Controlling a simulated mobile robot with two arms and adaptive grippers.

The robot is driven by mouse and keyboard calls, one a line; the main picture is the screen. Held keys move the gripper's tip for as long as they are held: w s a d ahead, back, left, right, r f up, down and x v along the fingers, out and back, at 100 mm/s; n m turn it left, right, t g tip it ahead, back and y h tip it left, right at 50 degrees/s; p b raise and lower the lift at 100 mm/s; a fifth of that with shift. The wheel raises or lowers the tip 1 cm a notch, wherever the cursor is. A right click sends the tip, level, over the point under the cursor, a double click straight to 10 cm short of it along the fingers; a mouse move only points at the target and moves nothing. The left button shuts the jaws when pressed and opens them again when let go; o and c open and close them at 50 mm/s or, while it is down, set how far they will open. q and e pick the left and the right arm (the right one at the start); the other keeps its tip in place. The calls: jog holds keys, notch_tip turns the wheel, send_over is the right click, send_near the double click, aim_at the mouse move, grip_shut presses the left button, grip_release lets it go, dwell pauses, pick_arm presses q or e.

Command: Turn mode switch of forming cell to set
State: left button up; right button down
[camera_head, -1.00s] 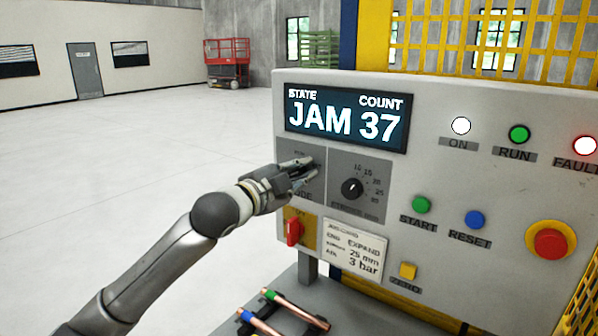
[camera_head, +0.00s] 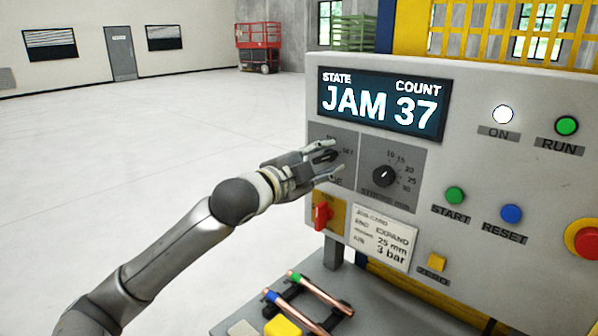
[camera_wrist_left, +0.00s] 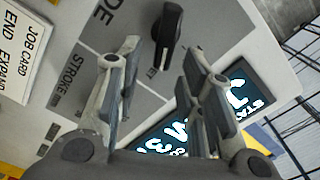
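The black mode switch knob (camera_head: 323,157) sits on a grey plate at the left of the forming cell's panel. In the left wrist view the knob (camera_wrist_left: 168,37) stands beyond and between the open fingertips, with a gap on both sides. My right gripper is not in view.
The display (camera_head: 381,104) reads JAM 37. Right of the switch is the stroke dial (camera_head: 384,175); below is a red switch (camera_head: 321,216). Start (camera_head: 455,195) and reset (camera_head: 511,213) buttons are farther right. Copper tubes (camera_head: 322,299) lie below. The floor at left is clear.

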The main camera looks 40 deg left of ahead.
pick_arm(q)
jog(key=s, duration=0.9)
jog(key=shift+s+a, duration=0.3)
jog(key=shift+a, duration=0.05)
dwell(0.4)
